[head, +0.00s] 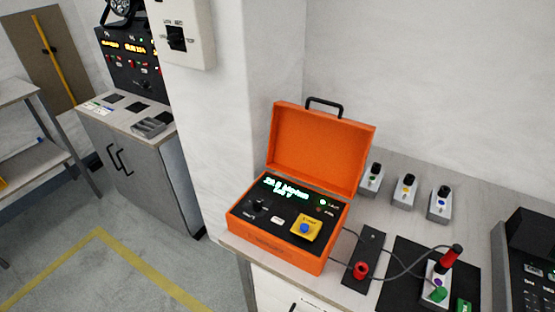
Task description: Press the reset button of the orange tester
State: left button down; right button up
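The orange tester (270,241) stands on the bench with its lid open and upright. Its dark panel has a lit green display (286,188), whose text I cannot read with certainty. A black knob (258,205) is at the panel's left. A small white button or label (277,219) sits near the middle. A blue button (305,229) stands in a yellow surround (313,222) at the front right. A green lamp (322,202) is lit at the right. The small lettering does not tell me which one is reset. Neither of my grippers is in view.
Cables run from the tester to a red probe (455,253) and a red plug (361,270) at its right. Several grey units (407,192) stand behind. A dark keypad device (530,270) is at far right. A wall box (180,35) hangs at upper left.

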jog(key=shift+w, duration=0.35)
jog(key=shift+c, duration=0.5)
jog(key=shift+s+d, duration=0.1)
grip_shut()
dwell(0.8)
